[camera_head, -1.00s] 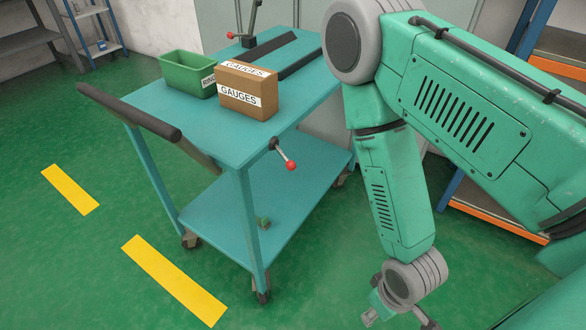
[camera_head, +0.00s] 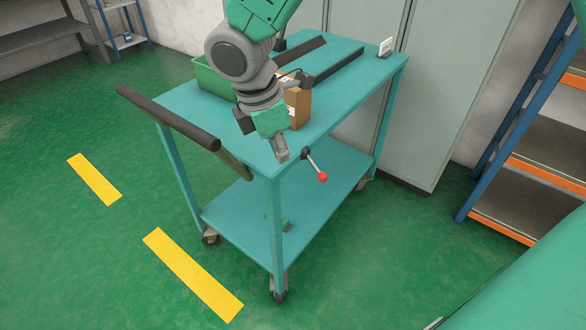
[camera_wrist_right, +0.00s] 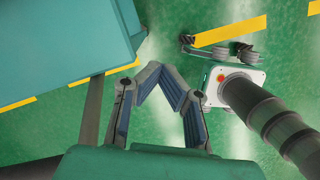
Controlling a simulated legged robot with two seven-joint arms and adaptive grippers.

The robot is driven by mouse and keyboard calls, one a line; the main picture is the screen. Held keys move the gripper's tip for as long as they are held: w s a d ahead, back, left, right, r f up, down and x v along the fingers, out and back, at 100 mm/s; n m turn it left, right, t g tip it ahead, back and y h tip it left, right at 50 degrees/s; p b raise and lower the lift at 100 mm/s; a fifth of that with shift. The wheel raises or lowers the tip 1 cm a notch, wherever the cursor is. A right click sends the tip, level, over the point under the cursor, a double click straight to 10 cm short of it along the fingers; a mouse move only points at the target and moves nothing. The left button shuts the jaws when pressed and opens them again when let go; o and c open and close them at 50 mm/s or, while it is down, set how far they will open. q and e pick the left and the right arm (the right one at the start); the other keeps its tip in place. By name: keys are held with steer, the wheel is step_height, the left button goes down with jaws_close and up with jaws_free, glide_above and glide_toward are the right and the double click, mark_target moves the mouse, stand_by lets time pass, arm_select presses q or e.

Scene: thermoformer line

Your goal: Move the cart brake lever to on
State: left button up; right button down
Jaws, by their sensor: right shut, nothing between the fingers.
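The cart (camera_head: 240,140) is teal, with a top deck and a lower shelf; part of its teal surface fills the upper left of the wrist view (camera_wrist_right: 60,40). Its brake lever (camera_head: 322,177) has a dark pivot at the near right of the top deck and a red knob, slanting down and to the right. My right gripper (camera_head: 282,152) is shut and empty, just left of the lever's pivot and apparently apart from it. Its fingers also show in the wrist view (camera_wrist_right: 156,70), closed together. I cannot make out the lever there. My left gripper is not in view.
A cardboard box (camera_head: 299,108) and a green bin (camera_head: 212,80) sit on the deck, partly hidden by my right arm. A dark push handle (camera_head: 165,118) is on the left. Grey cabinets (camera_head: 440,90) stand behind; a shelf rack (camera_head: 530,165) stands right.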

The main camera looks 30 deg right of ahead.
mark_target(315, 166)
steer(key=d+f+b, duration=0.3)
steer(key=d+f, duration=0.4)
steer(key=f, duration=0.2)
steer(key=shift+s+f+b, duration=0.25)
steer(key=shift+b, duration=0.15)
steer(key=shift+a+r, duration=0.1)
steer(key=shift+a, duration=0.1)
